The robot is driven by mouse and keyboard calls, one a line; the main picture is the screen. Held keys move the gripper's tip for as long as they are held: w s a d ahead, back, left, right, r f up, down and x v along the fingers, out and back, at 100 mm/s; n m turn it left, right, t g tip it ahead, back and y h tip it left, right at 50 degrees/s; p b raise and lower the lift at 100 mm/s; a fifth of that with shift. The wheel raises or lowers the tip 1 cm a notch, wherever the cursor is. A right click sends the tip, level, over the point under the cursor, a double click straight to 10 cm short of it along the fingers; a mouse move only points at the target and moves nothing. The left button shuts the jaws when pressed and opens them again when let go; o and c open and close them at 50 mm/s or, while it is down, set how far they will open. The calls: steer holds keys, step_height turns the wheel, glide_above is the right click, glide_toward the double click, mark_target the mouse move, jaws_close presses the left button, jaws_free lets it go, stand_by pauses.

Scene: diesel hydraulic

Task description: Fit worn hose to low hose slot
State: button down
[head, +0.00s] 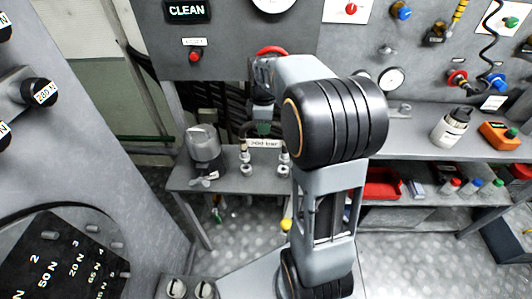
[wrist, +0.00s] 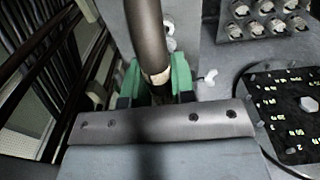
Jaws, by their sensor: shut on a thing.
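My gripper (wrist: 157,82) has green finger pads and is shut on a thick dark hose (wrist: 147,35), the worn hose, with a tan band at the pads. In the head view my gripper (head: 263,128) is small and partly covered by my own arm. It is above a grey bench, behind a white label (head: 264,143) whose print is too small to read surely. Pale fittings (head: 246,170) stand at both sides below the label. I cannot tell which fitting is the low hose slot, nor whether the hose touches it.
A grey canister (head: 204,150) stands on the bench left of the fittings. A grey panel with a CLEAN sign (head: 187,11) is above. A bottle (head: 451,128) and an orange box (head: 499,135) stand at right. A dark dial plate (head: 62,262) is at lower left.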

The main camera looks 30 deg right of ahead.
steer(key=shift+r, duration=0.35)
steer(key=shift+r+p, duration=0.9)
steer(key=shift+p, duration=0.15)
steer(key=shift+s, duration=0.1)
stand_by(0.3)
